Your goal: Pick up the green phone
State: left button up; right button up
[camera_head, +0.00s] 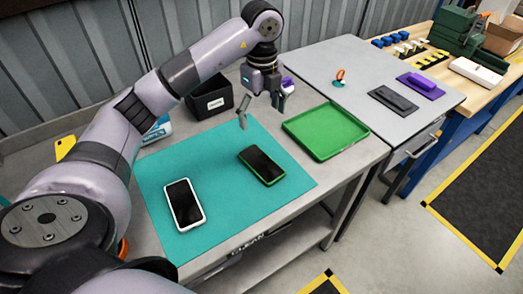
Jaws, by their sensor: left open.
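The green phone (261,165) has a black screen and a green rim. It lies flat on the teal mat (225,226), right of the mat's middle. A white phone (184,204) lies on the same mat, to its left and nearer to me. My left gripper (262,108) hangs above the far part of the mat, beyond the green phone. Its fingers are spread apart with nothing between them, and it does not touch the phone. My right gripper does not show.
A green tray (326,131), which looks empty, lies right of the mat. A black bin (210,98) stands behind the mat. A grey table (340,58) at the right holds a purple item (420,85) and a dark one (393,99). The mat around the green phone is clear.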

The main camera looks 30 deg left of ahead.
pick_arm(q)
notch_tip(320, 180, down, 2)
jog(key=s+d, duration=0.2)
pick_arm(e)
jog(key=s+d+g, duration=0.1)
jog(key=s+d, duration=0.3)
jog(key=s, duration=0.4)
pick_arm(q)
jog(key=p, duration=0.2)
send_over(263, 165)
jog(key=f, duration=0.7)
jog(key=shift+a+f, duration=0.1)
jog(key=shift+a, duration=0.1)
jog(key=shift+d+f, duration=0.1)
jog(key=shift+f, duration=0.75)
notch_tip(263, 165, down, 4)
jog(key=shift+f+p, duration=0.25)
jog(key=shift+p, duration=0.7)
jog(key=shift+f, duration=0.25)
jog(key=shift+c, duration=0.3)
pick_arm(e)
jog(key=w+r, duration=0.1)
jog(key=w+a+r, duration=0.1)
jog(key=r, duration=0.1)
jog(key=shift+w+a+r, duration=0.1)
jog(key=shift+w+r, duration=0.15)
